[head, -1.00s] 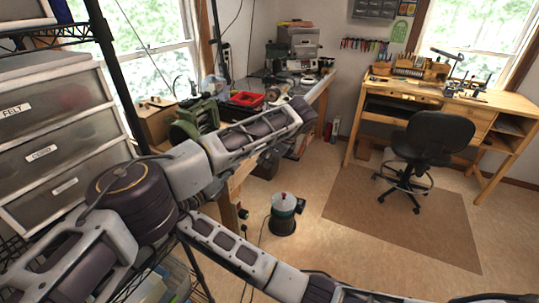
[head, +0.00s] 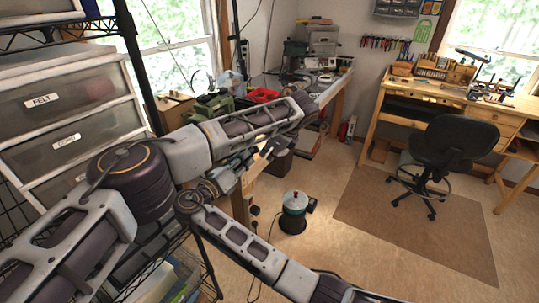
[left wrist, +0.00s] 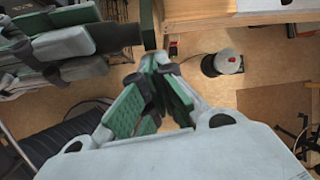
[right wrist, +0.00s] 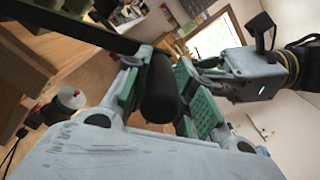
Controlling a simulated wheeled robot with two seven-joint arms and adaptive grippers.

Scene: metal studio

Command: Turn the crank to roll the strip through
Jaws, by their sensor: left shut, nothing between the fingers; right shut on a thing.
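The green rolling mill (head: 212,104) stands at the near end of the workbench in the head view, partly hidden by my arm. In the right wrist view my right gripper (right wrist: 158,85) is closed around the black crank handle (right wrist: 160,95), and a dark green bar (right wrist: 75,25) runs up to it. The handle (left wrist: 115,38) also shows in the left wrist view, with the right gripper on it. My left gripper (left wrist: 158,65) is shut and empty, apart from the handle and just below the bench edge. I cannot make out the strip.
The wooden workbench (head: 336,103) carries a red tray (head: 262,95) and tools. A small pot-like device (head: 294,210) stands on the floor. Drawers (head: 70,100) on a wire rack are close on the left. A chair (head: 445,145) stands on a brown mat (head: 400,225), well away.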

